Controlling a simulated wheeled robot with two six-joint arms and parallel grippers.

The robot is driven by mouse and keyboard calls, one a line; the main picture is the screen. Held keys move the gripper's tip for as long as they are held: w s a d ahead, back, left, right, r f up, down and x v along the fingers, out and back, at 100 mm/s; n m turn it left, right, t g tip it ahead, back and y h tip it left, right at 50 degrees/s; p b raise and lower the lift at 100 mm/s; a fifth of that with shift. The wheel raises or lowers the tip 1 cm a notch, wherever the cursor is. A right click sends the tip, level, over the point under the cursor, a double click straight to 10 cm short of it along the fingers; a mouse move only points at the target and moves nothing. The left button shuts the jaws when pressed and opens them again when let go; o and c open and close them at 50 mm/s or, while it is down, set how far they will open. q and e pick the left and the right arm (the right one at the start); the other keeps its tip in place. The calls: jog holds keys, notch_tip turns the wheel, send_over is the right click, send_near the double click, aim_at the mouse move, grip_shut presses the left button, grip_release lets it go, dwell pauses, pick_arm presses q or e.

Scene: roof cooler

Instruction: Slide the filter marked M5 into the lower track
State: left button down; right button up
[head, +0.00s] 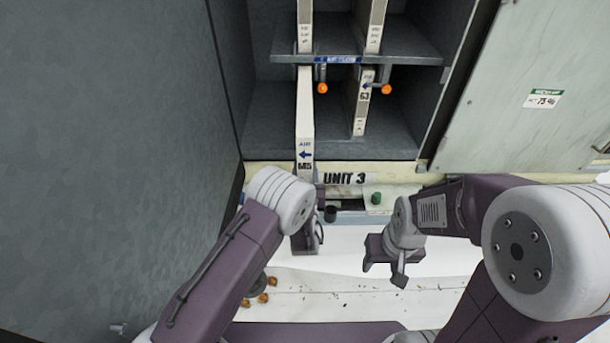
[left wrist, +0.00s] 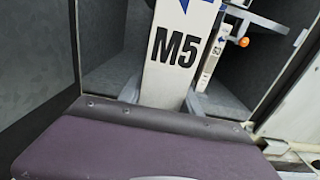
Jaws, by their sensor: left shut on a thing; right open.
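The filter marked M5 (head: 305,125) is a tall, narrow white panel with a blue arrow. It stands at the left of the cabinet's lower bay, its labelled front end reaching out over the front lip. Its M5 label fills the middle of the left wrist view (left wrist: 176,48). My left gripper (head: 308,188) is shut on the filter's near end; its fingers are mostly hidden. The lower track under the filter is hidden, so I cannot tell how it sits there. My right gripper (head: 385,268) is open and empty, below and right of the filter, in front of the cabinet.
Another filter (head: 363,100) stands in the lower bay to the right. Two more stand above the shelf (head: 410,58). Orange-knobbed latches (head: 322,88) hang under the shelf edge. A grey wall (head: 110,120) is close on the left; an open door panel (head: 535,90) is at right.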

pick_arm(q)
jog(key=shift+w+b, duration=1.15)
jog(key=shift+w, duration=1.15)
jog(key=w+b, duration=0.7)
jog(key=w, duration=0.2)
jog(key=shift+f, duration=0.2)
